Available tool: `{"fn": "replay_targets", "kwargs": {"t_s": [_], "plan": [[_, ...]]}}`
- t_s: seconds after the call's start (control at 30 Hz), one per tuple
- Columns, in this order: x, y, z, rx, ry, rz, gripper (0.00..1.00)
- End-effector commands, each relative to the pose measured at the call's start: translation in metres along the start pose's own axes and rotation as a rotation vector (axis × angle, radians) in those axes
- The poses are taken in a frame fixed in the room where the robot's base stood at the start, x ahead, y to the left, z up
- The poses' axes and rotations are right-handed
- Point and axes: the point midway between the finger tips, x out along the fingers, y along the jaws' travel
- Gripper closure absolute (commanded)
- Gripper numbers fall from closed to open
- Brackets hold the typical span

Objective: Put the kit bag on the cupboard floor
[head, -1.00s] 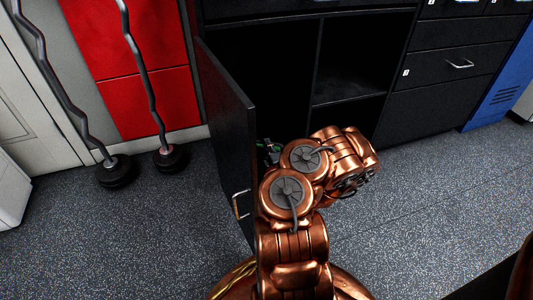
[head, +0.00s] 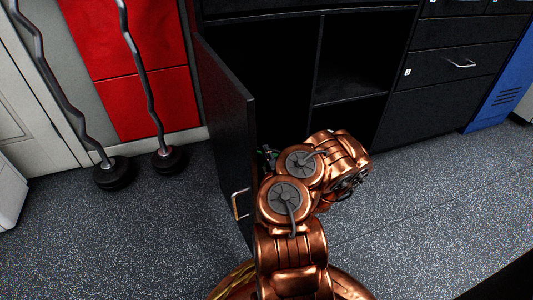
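The black cupboard (head: 352,91) stands at the back with its left door (head: 226,110) swung open towards me. Its inside is dark, with a divider and a shelf on the right side. The cupboard floor is mostly hidden behind my copper arm and in shadow. My arm reaches forward into the opening beside the door. My gripper is hidden behind the arm, so its fingers do not show. I see no kit bag in the head view.
The open door's handle (head: 240,204) is close to the left of my arm. Two curl bars with black ends (head: 113,173) lean by the red panels (head: 150,95) at left. A drawer unit (head: 446,65) and a blue locker (head: 503,85) stand right. Speckled floor (head: 420,200) is clear at right.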

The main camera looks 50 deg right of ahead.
Motion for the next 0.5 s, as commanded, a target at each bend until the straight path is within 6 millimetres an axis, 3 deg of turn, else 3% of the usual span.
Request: {"fn": "replay_targets", "kwargs": {"t_s": [0.2,0.5], "plan": [[0.0,0.0004,-0.0004,0.0,0.001,0.0,0.62],[-0.0001,0.0012,-0.0003,0.0,0.001,0.0,0.62]]}}
